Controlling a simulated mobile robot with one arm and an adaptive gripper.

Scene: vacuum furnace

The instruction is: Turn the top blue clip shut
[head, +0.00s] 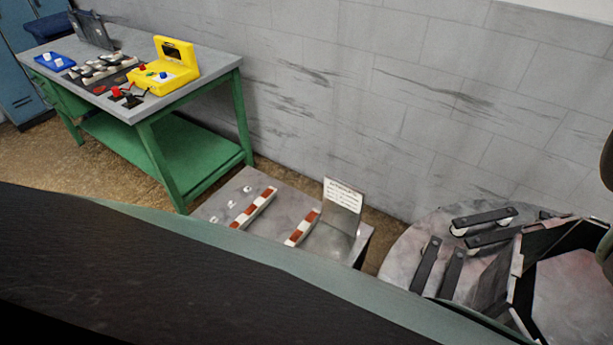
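I cannot make out a blue clip in the head view. My gripper is not in view. A large dark curved surface (130,265) with a grey-green rim fills the bottom left and hides what is behind it; I cannot tell what it is. At the right is a round grey metal part (403,262) with several dark bars (484,216) on it. Beside them is a dark-edged angular opening (570,285) with a reddish-grey inside, cut off by the picture edge.
A green bench (193,151) holds a yellow device (175,75), a small blue box (54,61) and small parts. A low grey table (225,195) has red-and-white strips (253,208) and a sign plate (343,195). Blue cabinets (15,85) stand far left. Brown floor (40,150) shows between.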

